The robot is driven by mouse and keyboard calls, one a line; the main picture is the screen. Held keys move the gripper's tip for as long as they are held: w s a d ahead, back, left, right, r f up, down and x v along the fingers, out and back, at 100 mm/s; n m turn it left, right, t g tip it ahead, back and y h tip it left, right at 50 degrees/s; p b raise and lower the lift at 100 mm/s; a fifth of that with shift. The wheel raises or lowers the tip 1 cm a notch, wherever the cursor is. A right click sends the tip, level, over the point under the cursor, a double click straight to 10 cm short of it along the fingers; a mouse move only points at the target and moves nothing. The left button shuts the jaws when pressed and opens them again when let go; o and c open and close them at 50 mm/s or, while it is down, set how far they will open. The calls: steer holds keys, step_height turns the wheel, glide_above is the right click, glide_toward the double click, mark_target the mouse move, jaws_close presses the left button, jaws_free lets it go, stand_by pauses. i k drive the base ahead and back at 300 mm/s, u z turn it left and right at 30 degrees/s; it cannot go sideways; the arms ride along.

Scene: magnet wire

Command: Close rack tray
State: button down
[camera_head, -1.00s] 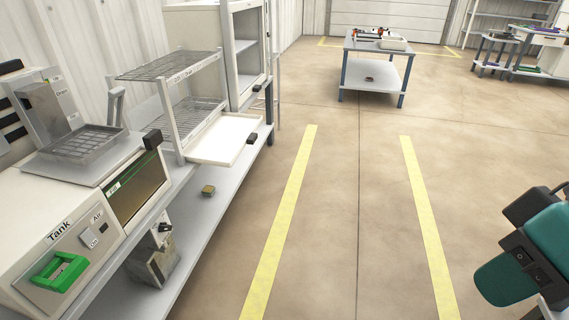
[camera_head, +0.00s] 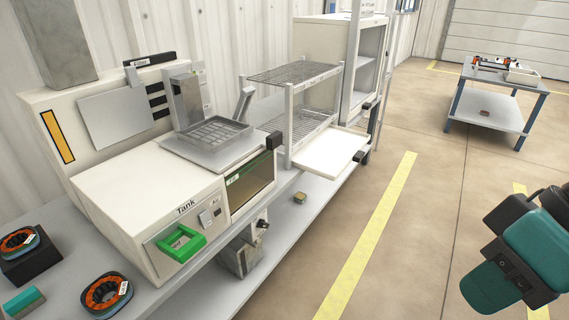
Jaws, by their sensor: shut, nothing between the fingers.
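The wire rack (camera_head: 290,115) stands on the bench, with two mesh shelves between light posts. Its white tray (camera_head: 328,152) is at the bottom and sticks out from the rack toward the aisle, so it is pulled out. A small dark handle (camera_head: 359,156) is at the tray's outer end. The inner part of the tray under the rack is partly hidden. My teal and dark arm shows at the right edge, well apart from the rack and tray. My gripper's fingers do not show.
The Tank machine (camera_head: 150,215) with a metal basket (camera_head: 213,135) stands left of the rack. A white cabinet (camera_head: 335,60) stands behind it. Wire spools (camera_head: 107,292) lie at the bench's near end. The aisle floor (camera_head: 400,240) is clear; a blue-legged table (camera_head: 495,100) stands farther off.

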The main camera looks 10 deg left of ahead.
mark_target(326, 154)
steer(key=u, duration=0.6)
steer(key=i, duration=1.35)
steer(key=z, duration=0.8)
steer(key=i, duration=0.4)
steer(key=z, duration=0.4)
